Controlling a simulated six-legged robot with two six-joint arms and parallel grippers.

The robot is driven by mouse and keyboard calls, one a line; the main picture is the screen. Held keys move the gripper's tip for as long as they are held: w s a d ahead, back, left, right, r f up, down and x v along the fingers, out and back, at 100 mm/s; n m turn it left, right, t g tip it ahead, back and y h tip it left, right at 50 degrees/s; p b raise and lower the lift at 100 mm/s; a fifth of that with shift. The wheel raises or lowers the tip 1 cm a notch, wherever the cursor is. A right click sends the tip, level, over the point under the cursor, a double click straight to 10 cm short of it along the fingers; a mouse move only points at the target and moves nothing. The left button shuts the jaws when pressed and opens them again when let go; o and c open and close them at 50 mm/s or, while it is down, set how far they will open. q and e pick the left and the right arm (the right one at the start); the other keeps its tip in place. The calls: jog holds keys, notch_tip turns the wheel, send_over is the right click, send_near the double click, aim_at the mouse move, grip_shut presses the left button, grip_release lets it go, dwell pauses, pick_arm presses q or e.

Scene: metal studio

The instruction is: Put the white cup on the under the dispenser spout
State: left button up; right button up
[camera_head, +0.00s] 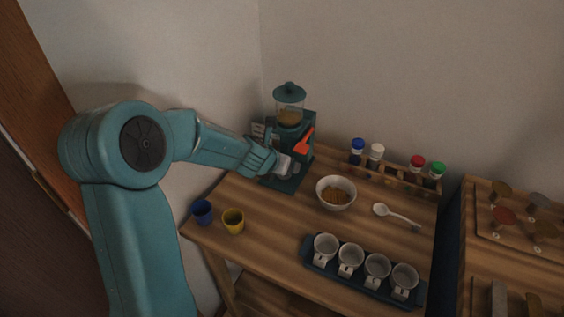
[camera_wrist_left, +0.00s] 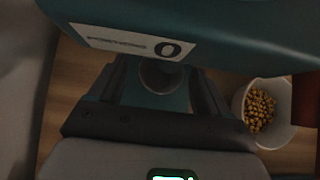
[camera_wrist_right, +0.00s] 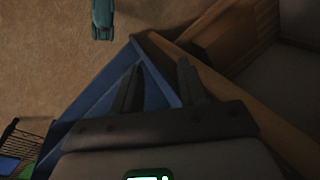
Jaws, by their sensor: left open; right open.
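The teal dispenser (camera_head: 289,125) with a clear grain hopper and an orange lever stands at the back left of the wooden table. Its labelled body also fills the top of the left wrist view (camera_wrist_left: 200,28). My left gripper (camera_head: 279,164) is at the dispenser's lower front, open. A whitish cup (camera_head: 284,168) shows there, partly hidden by the gripper. In the left wrist view a round grey-white cup (camera_wrist_left: 160,78) lies between the open fingers, above the teal base and under the dispenser body, partly covered. My right gripper (camera_wrist_right: 158,85) is open and empty, away from the table.
A bowl of grain (camera_head: 336,192) stands right of the dispenser, with a white spoon (camera_head: 396,215) beyond. A blue cup (camera_head: 202,212) and a yellow cup (camera_head: 233,221) stand front left. A dark tray (camera_head: 417,294) holds several white cups. A rack (camera_head: 397,182) holds several capped jars.

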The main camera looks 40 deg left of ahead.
pick_arm(q)
jog(key=p+v, duration=0.4)
jog(key=v, duration=0.7)
jog(key=shift+r, duration=0.1)
jog(key=shift+s, duration=0.1)
